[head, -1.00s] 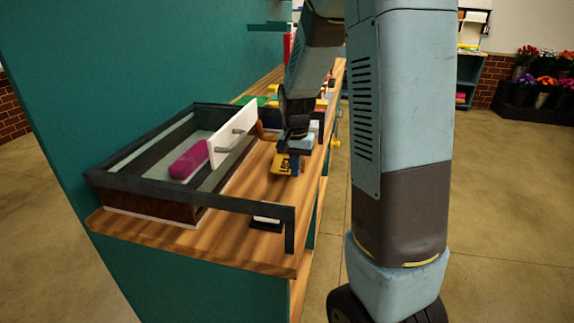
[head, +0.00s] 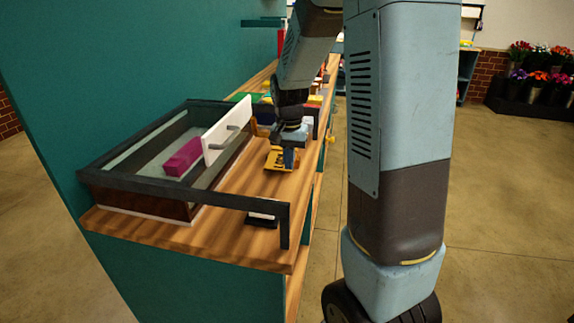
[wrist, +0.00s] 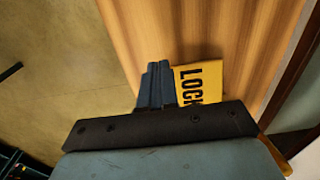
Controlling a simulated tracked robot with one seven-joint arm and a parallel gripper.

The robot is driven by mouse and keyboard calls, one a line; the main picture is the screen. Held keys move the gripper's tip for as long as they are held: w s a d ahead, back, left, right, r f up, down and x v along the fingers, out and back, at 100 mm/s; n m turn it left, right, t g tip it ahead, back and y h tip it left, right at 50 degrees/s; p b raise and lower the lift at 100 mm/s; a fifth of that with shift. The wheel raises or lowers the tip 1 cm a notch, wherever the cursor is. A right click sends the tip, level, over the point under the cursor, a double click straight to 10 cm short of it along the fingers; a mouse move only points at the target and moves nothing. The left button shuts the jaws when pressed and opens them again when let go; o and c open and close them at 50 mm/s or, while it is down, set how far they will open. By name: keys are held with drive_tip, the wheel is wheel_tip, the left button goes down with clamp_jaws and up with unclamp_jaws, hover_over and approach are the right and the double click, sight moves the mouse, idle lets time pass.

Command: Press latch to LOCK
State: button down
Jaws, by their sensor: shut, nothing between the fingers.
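The latch is a yellow plate (head: 276,160) with dark LOCK lettering on the wooden counter, in front of the framed case. In the wrist view the LOCK plate (wrist: 202,84) lies just right of my fingertips, partly hidden behind the gripper body. My gripper (head: 290,159) is shut and empty, pointing down at the plate's right side. In the wrist view its blue-grey fingers (wrist: 158,84) are together beside the plate's left edge. I cannot tell whether the fingertips touch the plate.
A dark-framed case (head: 140,184) with a magenta block (head: 183,157) and a white handled panel (head: 226,130) stands on the counter (head: 222,238) at left. A small black-and-white piece (head: 262,219) sits near the front. Colored items crowd the counter behind my gripper.

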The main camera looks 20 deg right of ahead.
wheel_tip(320, 180, up, 12)
drive_tip(key=s+a, duration=0.1)
drive_tip(key=s, duration=0.1)
drive_tip(key=shift+s+a+f, duration=0.15)
drive_tip(key=shift+s+a, duration=0.05)
drive_tip(key=shift+a, duration=0.05)
idle(0.4)
drive_tip(key=s+a+r+n+t, duration=0.1)
drive_tip(key=s+r+n+t, duration=0.1)
drive_tip(key=s, duration=0.8)
drive_tip(key=s+a+r+n+t, duration=0.1)
drive_tip(key=s+r+n+t, duration=0.2)
drive_tip(key=s, duration=0.7)
drive_tip(key=shift+s+a+r+n, duration=0.15)
drive_tip(key=shift+r+n, duration=0.3)
drive_tip(key=shift+n, duration=0.45)
